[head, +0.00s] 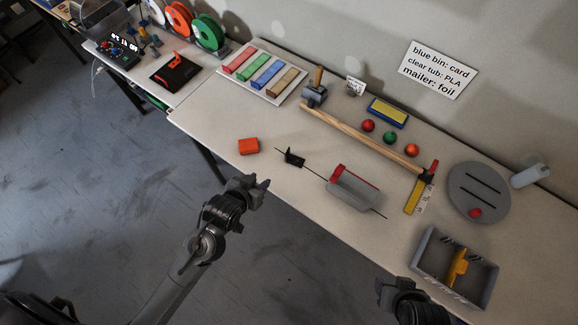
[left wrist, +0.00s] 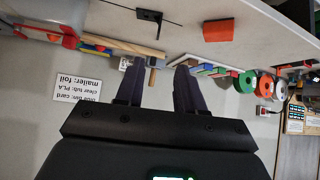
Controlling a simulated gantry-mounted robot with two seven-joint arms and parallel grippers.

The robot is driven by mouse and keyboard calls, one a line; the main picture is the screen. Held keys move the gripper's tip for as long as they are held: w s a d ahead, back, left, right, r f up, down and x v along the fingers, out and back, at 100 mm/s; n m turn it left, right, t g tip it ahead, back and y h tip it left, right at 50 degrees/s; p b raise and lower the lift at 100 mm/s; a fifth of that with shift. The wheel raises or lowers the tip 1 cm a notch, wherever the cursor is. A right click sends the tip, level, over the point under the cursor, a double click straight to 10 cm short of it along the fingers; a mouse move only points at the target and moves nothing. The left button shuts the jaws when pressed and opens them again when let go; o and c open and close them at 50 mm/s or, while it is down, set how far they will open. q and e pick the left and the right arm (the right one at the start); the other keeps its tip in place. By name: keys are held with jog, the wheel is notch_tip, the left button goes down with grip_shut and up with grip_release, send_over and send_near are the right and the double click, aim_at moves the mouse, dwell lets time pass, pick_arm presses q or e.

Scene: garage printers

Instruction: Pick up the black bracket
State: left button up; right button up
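The black bracket (head: 294,158) is a small dark piece on the table in the head view, at a thin dark line between an orange block (head: 248,146) and a grey-and-red holder (head: 354,187). It also shows at the top of the left wrist view (left wrist: 150,15). My left gripper (head: 262,185) is off the table's front edge, left of and nearer than the bracket, not touching it. The left wrist view shows its two fingers (left wrist: 159,78) apart with nothing between them. My right gripper (head: 388,287) is at the bottom right; its fingers are too dark to judge.
A long wooden bar (head: 360,135) lies behind the bracket. Red and orange balls (head: 389,138), a yellow-blue block (head: 388,112) and a colour-bar tray (head: 265,76) are farther back. A grey bin (head: 423,258) and round grey plate (head: 480,215) stand right. The table between bracket and front edge is clear.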

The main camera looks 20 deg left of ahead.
pick_arm(q)
jog(key=t+b, duration=0.2)
jog(key=b, duration=0.9)
send_near(289, 150)
jog(key=s+f, duration=0.1)
jog(key=s, duration=0.3)
jog(key=w+b, duration=0.1)
jog(key=f+b, duration=0.1)
jog(key=b, duration=0.1)
jog(key=w+b, duration=0.1)
jog(key=shift+w+a+f+t, duration=0.3)
jog(key=shift+w+t, duration=0.05)
jog(key=shift+t, duration=0.05)
jog(key=shift+w+b, duration=0.25)
jog(key=shift+b, duration=0.25)
jog(key=shift+w+f+b, duration=0.15)
jog(key=shift+w+b, duration=0.2)
jog(key=shift+w, duration=0.25)
jog(key=x, duration=0.4)
jog(key=shift+w+b, duration=0.3)
jog(key=shift+w+d+f, duration=0.1)
jog(key=shift+w+f, duration=0.1)
jog(key=shift+w, duration=0.15)
jog(key=shift+r+b+x, duration=0.15)
jog(key=shift+b+x, duration=0.15)
jog(key=shift+x, duration=0.8)
jog(key=shift+r+b+x, duration=0.1)
jog(key=shift+b+x, duration=0.15)
jog(key=shift+x, duration=0.85)
jog(key=shift+w+d, duration=0.1)
